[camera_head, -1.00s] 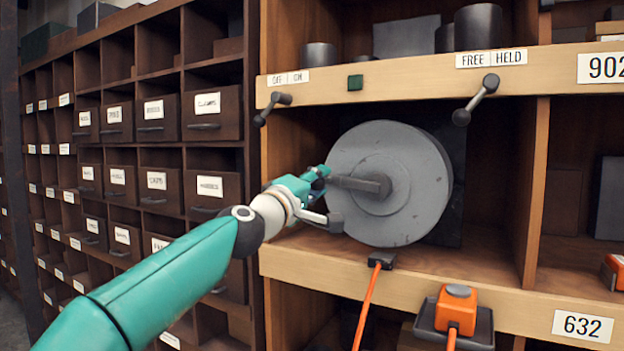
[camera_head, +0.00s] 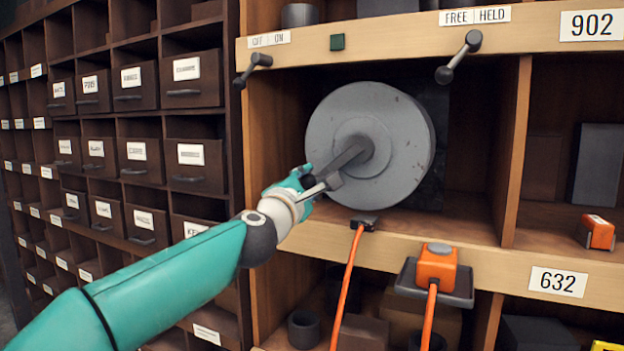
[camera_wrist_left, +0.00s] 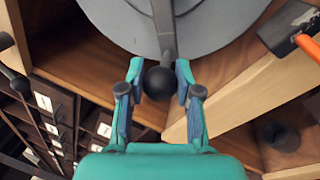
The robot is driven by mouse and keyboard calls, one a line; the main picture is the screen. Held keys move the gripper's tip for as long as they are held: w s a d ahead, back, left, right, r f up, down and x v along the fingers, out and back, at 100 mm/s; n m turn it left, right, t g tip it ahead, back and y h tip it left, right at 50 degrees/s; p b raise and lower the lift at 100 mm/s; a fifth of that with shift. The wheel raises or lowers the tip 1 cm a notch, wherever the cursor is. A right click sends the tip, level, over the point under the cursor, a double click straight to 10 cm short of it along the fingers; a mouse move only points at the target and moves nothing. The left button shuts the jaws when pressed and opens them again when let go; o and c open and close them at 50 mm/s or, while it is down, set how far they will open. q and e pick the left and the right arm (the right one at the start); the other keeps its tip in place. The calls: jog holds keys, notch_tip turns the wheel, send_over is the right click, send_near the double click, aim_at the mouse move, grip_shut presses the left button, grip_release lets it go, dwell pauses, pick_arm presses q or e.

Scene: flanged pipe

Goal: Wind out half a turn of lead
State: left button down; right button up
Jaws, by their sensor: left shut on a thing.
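A grey drum (camera_head: 403,140) sits upright in the middle compartment of the shelf. A dark crank arm (camera_head: 348,155) runs from its hub down and to the left. My left gripper (camera_head: 316,182) is at the outer end of the crank. In the left wrist view the gripper (camera_wrist_left: 158,76) has a finger on each side of a dark round knob (camera_wrist_left: 158,86) and is shut on it. The drum (camera_wrist_left: 215,25) shows behind the knob there. My right gripper is not in view.
Levers stand by the OFF/ON label (camera_head: 269,39) and the FREE/HELD label (camera_head: 475,16). A dark plug (camera_head: 365,222) with an orange cable sits on the lower shelf edge below the drum. An orange box (camera_head: 437,265) on a dark plate is right of it.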

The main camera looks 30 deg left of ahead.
pick_arm(q)
jog(key=shift+f+n, duration=0.3)
jog(key=shift+f, duration=0.05)
jog(key=c, duration=0.8)
grip_release()
jog(key=shift+r, duration=0.1)
jog(key=shift+s, duration=0.1)
jog(key=s, duration=0.4)
jog(key=s+d+f, duration=0.1)
jog(key=s, duration=0.2)
jog(key=s+f, duration=0.1)
jog(key=s, duration=0.3)
jog(key=shift+s+d, duration=0.25)
jog(key=shift+s, duration=0.1)
